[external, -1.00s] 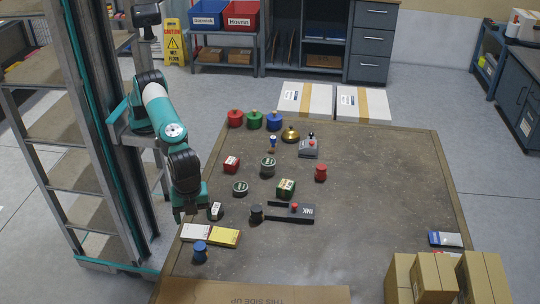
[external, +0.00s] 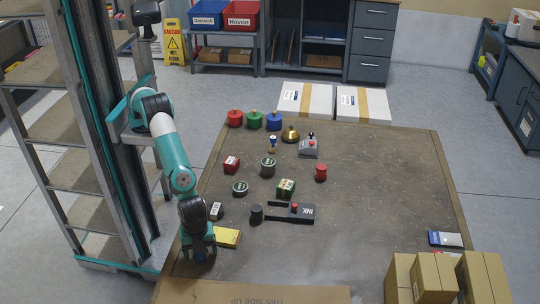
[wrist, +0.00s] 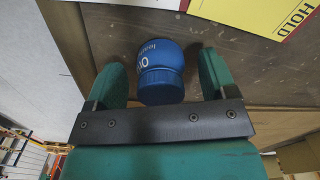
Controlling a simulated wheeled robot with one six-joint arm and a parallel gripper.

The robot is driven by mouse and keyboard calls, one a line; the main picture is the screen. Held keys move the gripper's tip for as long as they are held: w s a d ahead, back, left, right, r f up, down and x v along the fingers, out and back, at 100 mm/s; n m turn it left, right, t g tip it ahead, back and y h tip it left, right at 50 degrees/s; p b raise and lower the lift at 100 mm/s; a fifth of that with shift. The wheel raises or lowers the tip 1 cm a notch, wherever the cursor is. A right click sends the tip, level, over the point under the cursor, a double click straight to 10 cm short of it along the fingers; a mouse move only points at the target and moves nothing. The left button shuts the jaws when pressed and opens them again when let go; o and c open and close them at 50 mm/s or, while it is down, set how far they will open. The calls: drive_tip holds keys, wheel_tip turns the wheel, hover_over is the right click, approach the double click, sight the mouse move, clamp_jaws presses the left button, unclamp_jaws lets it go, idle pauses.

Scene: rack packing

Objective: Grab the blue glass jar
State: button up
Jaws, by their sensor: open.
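A blue jar (wrist: 158,72) with a ribbed lid and white lettering lies between the two green fingers of my gripper (wrist: 163,75) in the wrist view. A gap shows on each side of it, so the fingers are apart from it. In the external view my gripper (external: 197,254) is low at the table's near left corner and largely hides this jar. My gripper is open and empty. Another blue item (external: 274,121) with a knob on top stands at the back of the table, beside a green one and a red one.
A yellow card (external: 227,237) lies close to the right of my gripper. A white block (external: 216,211) and a dark jar (external: 256,214) stand farther back. A cardboard flap (external: 260,293) is along the near edge. The table's right half (external: 390,185) is mostly clear.

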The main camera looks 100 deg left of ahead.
drive_tip(key=shift+f, duration=0.4)
drive_tip(key=shift+c, duration=0.4)
drive_tip(key=c, duration=1)
drive_tip(key=shift+o, duration=0.2)
